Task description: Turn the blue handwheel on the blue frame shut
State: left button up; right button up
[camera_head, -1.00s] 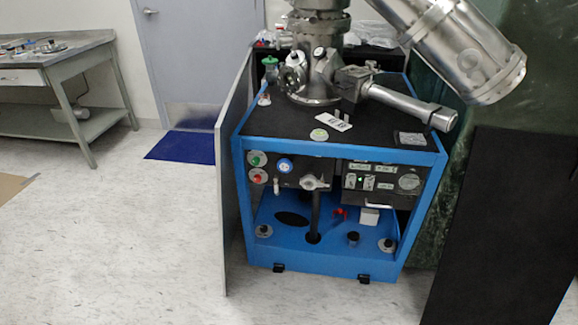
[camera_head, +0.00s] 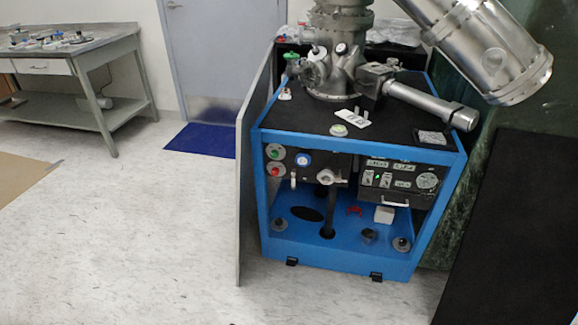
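The blue frame (camera_head: 463,180) is a box-shaped stand with a black top, standing on the floor right of centre. On the left part of its front panel is a small round blue wheel (camera_head: 302,160) with a pale centre, facing forward. It looks like the blue handwheel. How far it is turned cannot be told at this size. Neither of my grippers is in view.
A thin grey panel (camera_head: 252,180) stands upright along the frame's left side. A black panel (camera_head: 505,230) leans at the right. Metal vacuum parts (camera_head: 340,60) rise from the top. A workbench (camera_head: 75,65) stands far left. The floor (camera_head: 140,240) in front is clear.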

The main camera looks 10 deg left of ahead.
aim_at(302, 159)
jog(key=k, duration=0.35)
jog(key=u, duration=1.7)
jog(key=i, duration=1.5)
jog(key=z, duration=1)
jog(key=i, duration=1.05)
jog(key=z, duration=0.95)
